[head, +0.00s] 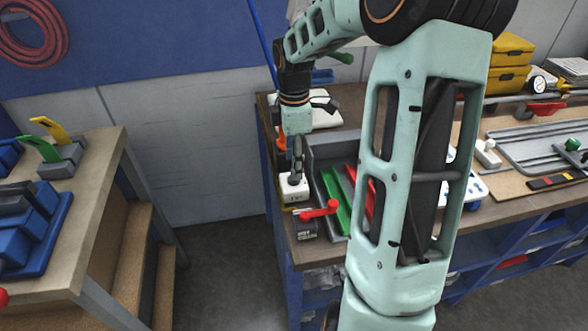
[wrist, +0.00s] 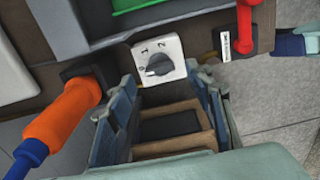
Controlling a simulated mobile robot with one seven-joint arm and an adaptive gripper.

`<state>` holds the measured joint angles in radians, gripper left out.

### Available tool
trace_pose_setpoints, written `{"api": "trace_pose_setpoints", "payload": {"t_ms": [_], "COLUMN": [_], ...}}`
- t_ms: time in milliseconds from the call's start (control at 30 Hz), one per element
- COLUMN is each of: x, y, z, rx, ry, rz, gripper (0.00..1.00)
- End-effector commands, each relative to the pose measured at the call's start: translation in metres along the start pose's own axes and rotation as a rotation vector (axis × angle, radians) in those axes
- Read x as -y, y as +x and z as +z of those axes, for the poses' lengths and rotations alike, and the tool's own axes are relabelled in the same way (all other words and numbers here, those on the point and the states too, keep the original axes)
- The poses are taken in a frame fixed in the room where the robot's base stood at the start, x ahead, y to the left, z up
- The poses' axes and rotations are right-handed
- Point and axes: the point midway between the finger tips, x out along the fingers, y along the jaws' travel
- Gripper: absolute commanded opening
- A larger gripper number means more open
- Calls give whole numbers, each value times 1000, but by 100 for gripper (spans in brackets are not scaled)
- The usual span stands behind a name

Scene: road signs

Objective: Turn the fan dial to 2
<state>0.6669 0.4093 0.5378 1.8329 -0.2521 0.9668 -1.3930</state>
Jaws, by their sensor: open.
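The fan dial is a small white box (wrist: 176,47) with a round grey knob (wrist: 159,65) and printed marks, among them what looks like a 1 and a 2, on its face. Which mark the knob points at I cannot tell. In the head view the white box (head: 294,191) sits near the left end of the workbench. My gripper (wrist: 161,76) is open, its two fingers spread on either side of the knob's line, with nothing held between them. In the head view my gripper (head: 297,171) points down just over the box. Whether the fingers touch the knob is unclear.
A red lever (head: 318,211) stands just right of the box, also in the wrist view (wrist: 245,28). An orange-and-blue handle (wrist: 62,112) lies close left of my fingers. A grey tray (head: 326,150) with green and red pieces is beside the box. A second bench (head: 95,165) stands left.

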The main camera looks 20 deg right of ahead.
Motion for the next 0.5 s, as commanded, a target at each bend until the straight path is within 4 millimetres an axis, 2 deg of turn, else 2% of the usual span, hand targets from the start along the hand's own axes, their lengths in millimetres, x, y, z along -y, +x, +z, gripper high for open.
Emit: {"api": "trace_pose_setpoints", "payload": {"t_ms": [100, 200, 500], "x": [1, 0, 0], "y": [19, 28, 33], "z": [-1, 0, 0], "rx": [-1, 0, 0], "ry": [1, 0, 2], "rz": [-2, -1, 0], "gripper": [48, 48, 48]}}
